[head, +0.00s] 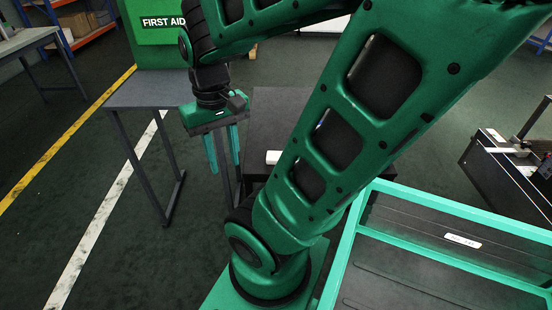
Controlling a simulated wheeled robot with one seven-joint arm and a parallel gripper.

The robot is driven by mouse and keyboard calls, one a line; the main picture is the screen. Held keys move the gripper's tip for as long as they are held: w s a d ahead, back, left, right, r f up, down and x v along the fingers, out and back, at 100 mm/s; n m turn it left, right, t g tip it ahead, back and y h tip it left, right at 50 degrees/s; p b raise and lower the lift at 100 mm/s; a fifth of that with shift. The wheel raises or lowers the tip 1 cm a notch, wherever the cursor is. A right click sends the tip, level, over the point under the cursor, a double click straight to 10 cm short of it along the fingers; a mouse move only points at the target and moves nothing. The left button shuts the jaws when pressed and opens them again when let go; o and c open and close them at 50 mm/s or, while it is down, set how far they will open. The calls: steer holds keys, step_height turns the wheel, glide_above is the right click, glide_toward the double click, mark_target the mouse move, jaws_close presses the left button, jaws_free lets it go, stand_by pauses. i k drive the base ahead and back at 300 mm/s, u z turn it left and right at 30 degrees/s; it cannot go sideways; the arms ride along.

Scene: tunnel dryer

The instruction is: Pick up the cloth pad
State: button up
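My gripper (225,167) points down in front of the grey table, with its two green fingers apart and nothing seen between them. A small white object (273,157) lies on a dark surface (270,115) to the right of the gripper, partly hidden behind my arm. It may be the cloth pad, but it is too small and too covered to tell. The gripper is apart from it. No other thing that could be a cloth pad shows clearly.
A grey table (150,92) stands at the left by the green first aid cabinet (157,25). A green-framed tray (450,275) with a white label lies at the lower right. A dark machine (510,165) stands at the right.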

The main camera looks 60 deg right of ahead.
mark_target(271, 158)
steer(key=z, duration=0.15)
steer(key=k, duration=0.5)
steer(key=z, duration=0.85)
steer(key=i, duration=0.5)
